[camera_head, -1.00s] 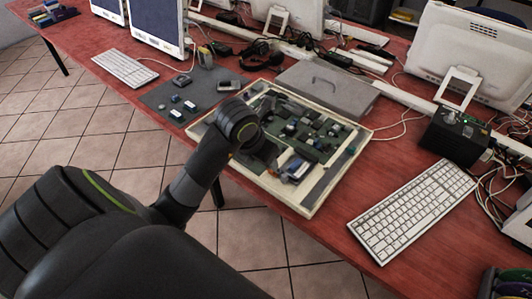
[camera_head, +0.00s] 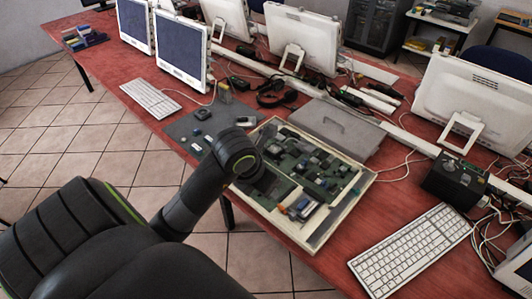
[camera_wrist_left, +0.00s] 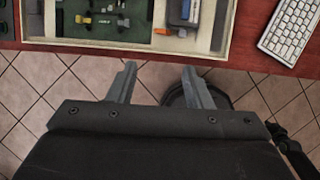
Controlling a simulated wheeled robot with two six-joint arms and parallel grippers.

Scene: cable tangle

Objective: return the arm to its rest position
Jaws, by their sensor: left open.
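My left arm (camera_head: 190,205) comes in from the lower left in the head view and reaches over the front edge of the table, its wrist in front of the tray. Its fingers are hard to make out there. In the left wrist view my left gripper (camera_wrist_left: 158,70) is open, with nothing between its two fingers. The fingertips show against the tiled floor, just short of the table's front edge. My right gripper is in neither view.
A cream-rimmed tray (camera_head: 333,226) of electronic parts lies close by on the red table. A grey case (camera_head: 337,130), a grey mat (camera_head: 180,131), white keyboards (camera_head: 405,250) and a black box (camera_head: 452,180) surround it. Tiled floor (camera_head: 60,140) lies in front.

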